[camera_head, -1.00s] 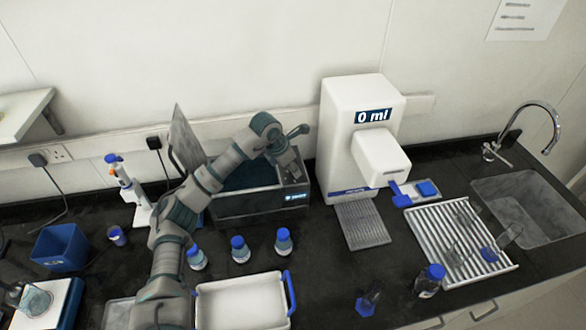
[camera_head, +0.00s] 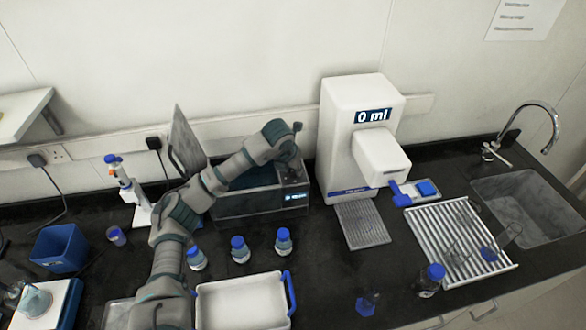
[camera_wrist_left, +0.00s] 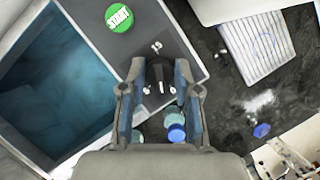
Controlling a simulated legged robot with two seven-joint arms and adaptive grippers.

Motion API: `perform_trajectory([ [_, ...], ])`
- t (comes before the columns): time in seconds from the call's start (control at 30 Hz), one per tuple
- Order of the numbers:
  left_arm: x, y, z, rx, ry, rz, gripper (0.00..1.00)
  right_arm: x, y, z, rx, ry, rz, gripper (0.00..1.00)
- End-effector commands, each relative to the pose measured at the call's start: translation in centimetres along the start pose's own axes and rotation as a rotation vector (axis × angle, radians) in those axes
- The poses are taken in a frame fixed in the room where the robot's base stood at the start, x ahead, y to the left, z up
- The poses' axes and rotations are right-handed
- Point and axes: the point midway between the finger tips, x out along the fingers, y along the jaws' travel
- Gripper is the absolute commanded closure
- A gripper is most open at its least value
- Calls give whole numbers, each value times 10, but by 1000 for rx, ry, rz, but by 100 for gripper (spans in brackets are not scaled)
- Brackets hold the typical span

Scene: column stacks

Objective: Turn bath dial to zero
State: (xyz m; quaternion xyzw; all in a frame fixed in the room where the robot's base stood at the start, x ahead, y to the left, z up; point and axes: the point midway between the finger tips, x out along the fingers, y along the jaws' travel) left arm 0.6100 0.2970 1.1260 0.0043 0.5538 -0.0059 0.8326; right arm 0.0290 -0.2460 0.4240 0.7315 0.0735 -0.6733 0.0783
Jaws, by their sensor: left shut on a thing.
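The water bath (camera_head: 245,208) is a dark grey tank with blue water and its lid raised, left of the white dispenser. It also shows in the left wrist view (camera_wrist_left: 65,140). The dial (camera_wrist_left: 158,78) is a dark knob with a light pointer and pale marks around it, on the bath's right-hand top panel. My left gripper (camera_head: 291,172) is above that panel, pointing down. In the left wrist view its fingers (camera_wrist_left: 158,98) are on both sides of the dial, shut on it. The gripper hides the dial in the head view. My right gripper is not in view.
A green START button (camera_wrist_left: 119,18) is on the same panel. The white dispenser (camera_head: 352,130), reading 0 ml, stands close on the right. Several blue-capped bottles (camera_head: 240,250) and a white tray (camera_head: 240,302) are in front of the bath.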

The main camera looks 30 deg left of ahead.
Motion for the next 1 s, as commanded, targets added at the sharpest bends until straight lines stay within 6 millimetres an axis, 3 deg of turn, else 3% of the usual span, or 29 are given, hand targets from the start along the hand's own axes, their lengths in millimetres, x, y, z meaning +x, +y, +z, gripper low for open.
perform_trajectory([
  [0.5, 7, -4, -5, -416, 20, 181, 100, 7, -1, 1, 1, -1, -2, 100],
  [1.0, 6, -4, -3, -611, 15, 260, 100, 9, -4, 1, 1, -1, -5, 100],
])
